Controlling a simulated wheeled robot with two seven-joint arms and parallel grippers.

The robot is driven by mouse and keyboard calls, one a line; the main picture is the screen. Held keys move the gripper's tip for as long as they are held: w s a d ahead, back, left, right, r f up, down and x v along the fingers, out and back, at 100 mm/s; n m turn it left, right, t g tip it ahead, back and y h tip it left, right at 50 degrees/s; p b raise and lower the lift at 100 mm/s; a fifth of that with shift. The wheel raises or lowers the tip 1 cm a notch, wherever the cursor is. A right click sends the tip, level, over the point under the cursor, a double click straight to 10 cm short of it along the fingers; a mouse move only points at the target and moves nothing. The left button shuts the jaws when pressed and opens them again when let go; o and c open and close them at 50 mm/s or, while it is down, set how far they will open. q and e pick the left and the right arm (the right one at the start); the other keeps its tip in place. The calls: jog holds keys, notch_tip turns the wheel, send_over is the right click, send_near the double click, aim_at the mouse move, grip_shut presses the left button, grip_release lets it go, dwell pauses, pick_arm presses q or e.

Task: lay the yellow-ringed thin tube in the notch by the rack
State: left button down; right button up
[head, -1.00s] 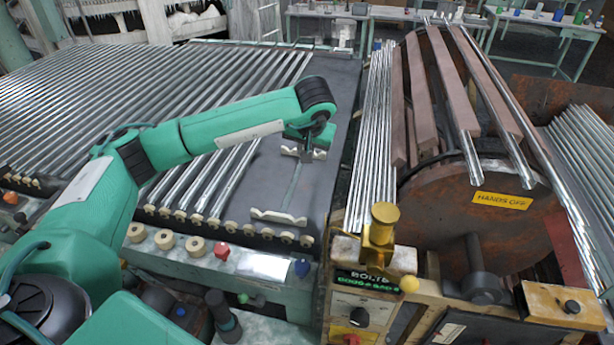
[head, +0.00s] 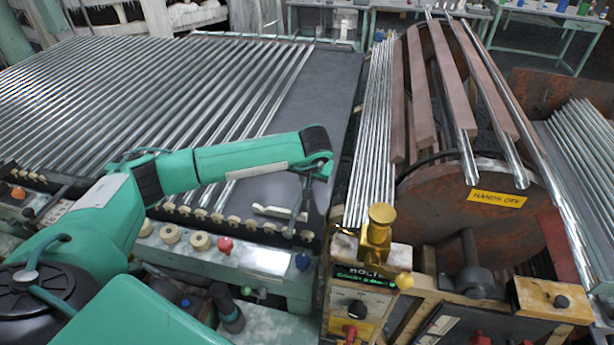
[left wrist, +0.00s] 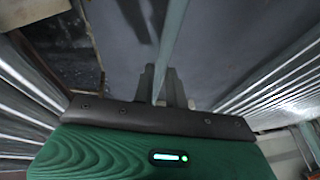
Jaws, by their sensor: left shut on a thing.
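My left gripper (head: 310,176) is at the end of the green arm, over the dark right strip of the tube table, and mostly hidden by the wrist. In the left wrist view its fingers (left wrist: 164,84) are closed around a thin pale tube (left wrist: 174,38), which runs away from me. In the head view a short length of this thin tube (head: 299,208) shows slanting down below the wrist. I see no yellow ring on it. A cream notched holder (head: 270,211) lies on the dark strip just left of the tube. My right gripper is not in view.
Rows of glass tubes (head: 150,95) fill the table on the left, with cream rollers (head: 200,241) along its front. A tube bundle (head: 374,135) and a rusty drum (head: 470,235) stand on the right. A brass fitting (head: 378,235) rises at front. The dark strip's far part (head: 325,90) is clear.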

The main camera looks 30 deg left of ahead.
pick_arm(q)
jog(key=shift+f+b, duration=0.4)
jog(key=shift+f, duration=0.05)
jog(key=c, duration=1.4)
grip_release()
jog(key=shift+r, duration=0.1)
jog(key=shift+c, duration=0.2)
jog(key=shift+r+p, duration=0.4)
jog(key=shift+p, duration=0.15)
jog(key=shift+d+r+b, duration=0.15)
jog(key=shift+r+b, duration=0.15)
jog(key=shift+b, duration=0.1)
jog(key=b+v, duration=0.3)
jog(key=v, duration=0.8)
jog(key=shift+s+r, duration=0.15)
jog(key=shift+s, duration=0.05)
